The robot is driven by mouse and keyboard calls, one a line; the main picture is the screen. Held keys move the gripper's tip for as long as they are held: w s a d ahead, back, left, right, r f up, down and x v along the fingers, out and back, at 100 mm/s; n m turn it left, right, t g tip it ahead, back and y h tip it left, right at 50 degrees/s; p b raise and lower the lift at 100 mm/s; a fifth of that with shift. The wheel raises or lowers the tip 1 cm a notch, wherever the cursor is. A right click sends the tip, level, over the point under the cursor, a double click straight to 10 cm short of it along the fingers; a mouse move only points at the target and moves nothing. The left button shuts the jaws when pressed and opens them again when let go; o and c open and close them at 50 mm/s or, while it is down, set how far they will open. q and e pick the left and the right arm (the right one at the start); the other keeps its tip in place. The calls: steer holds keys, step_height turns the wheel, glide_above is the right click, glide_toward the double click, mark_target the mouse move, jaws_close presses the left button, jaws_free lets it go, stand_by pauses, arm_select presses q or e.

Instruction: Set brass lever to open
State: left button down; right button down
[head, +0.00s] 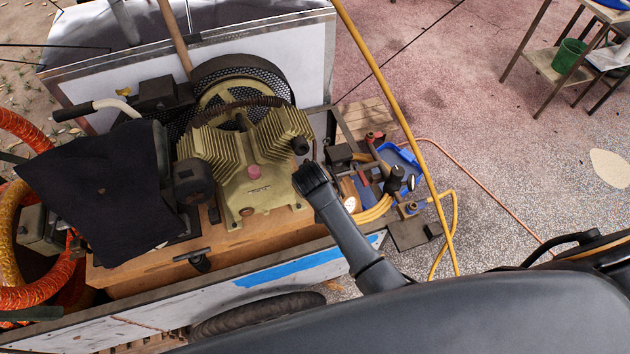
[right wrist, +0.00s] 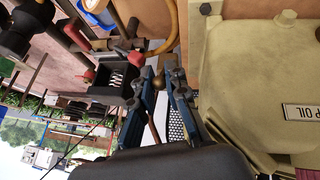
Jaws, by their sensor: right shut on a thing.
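My right gripper (right wrist: 162,76) shows in the right wrist view as two blue-grey fingers beside the cream compressor body. The lever's open or closed position cannot be told. In the head view my right arm reaches up to the right side of the compressor (head: 255,178), and my right gripper (head: 311,181) covers the lever area. My left gripper is not in view.
A black switch box (head: 341,156), red-handled fittings (head: 375,137), a round gauge (head: 351,203) and a blue tray (head: 402,158) crowd the cart right of the compressor. A dark cloth (head: 95,190) lies at left. Paving at right is mostly free.

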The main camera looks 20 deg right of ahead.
steer(key=shift+d, duration=0.1)
steer(key=c, duration=1.4)
jaws_free()
steer(key=shift+f, duration=0.1)
steer(key=shift+o, duration=0.2)
steer(key=v, duration=0.7)
steer(key=shift+r, duration=0.25)
